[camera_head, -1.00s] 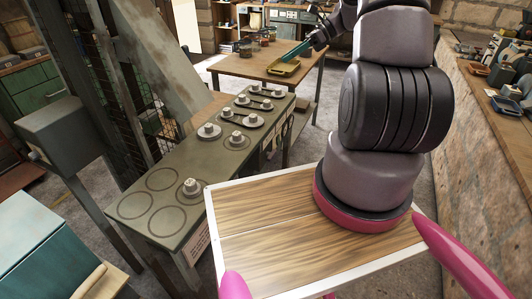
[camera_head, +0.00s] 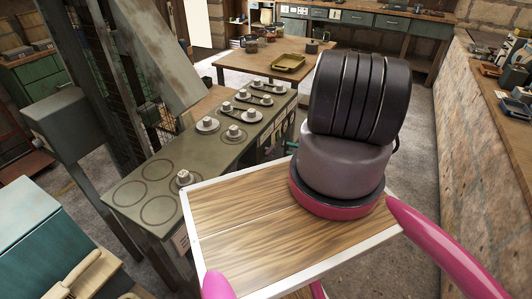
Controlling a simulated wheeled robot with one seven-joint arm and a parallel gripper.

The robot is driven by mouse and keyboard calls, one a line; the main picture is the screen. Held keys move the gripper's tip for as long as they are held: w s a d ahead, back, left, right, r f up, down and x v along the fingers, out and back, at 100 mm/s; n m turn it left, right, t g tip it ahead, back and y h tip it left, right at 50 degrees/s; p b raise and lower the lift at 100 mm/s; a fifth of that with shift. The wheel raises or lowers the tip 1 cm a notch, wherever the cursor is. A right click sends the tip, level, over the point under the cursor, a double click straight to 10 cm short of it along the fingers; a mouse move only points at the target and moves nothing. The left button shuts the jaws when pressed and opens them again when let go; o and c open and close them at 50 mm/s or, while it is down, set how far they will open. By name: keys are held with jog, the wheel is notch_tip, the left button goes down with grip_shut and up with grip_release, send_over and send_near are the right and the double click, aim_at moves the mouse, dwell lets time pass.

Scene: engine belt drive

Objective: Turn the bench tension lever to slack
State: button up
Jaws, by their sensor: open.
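The green-grey bench (camera_head: 150,215) runs from lower left to the centre, with several pulleys on pegs, such as a round pale pulley (camera_head: 207,124), and dark belts on its top. I cannot make out the tension lever; the bench's front side is partly hidden behind my tray and arm. My gripper shows only as a small teal fingertip (camera_head: 291,147) beside the bench's front side, left of my arm. The rest of it is hidden behind my arm. I see nothing held, and I cannot tell whether it touches the bench.
A wooden table (camera_head: 240,68) with a yellow tray (camera_head: 289,62) stands behind the bench. A stone wall with a cluttered ledge (camera_head: 490,95) bounds the right. A grey post and box (camera_head: 62,98) stand at left. Open floor lies right of my arm.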

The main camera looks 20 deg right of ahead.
aim_at(271, 150)
notch_tip(271, 150, down, 4)
jog(key=s+m+t, duration=0.1)
jog(key=s+m, duration=0.1)
jog(key=shift+h, duration=0.4)
jog(key=x, duration=1.1)
jog(key=shift+a+r, duration=0.15)
jog(key=shift+a, duration=0.1)
grip_shut()
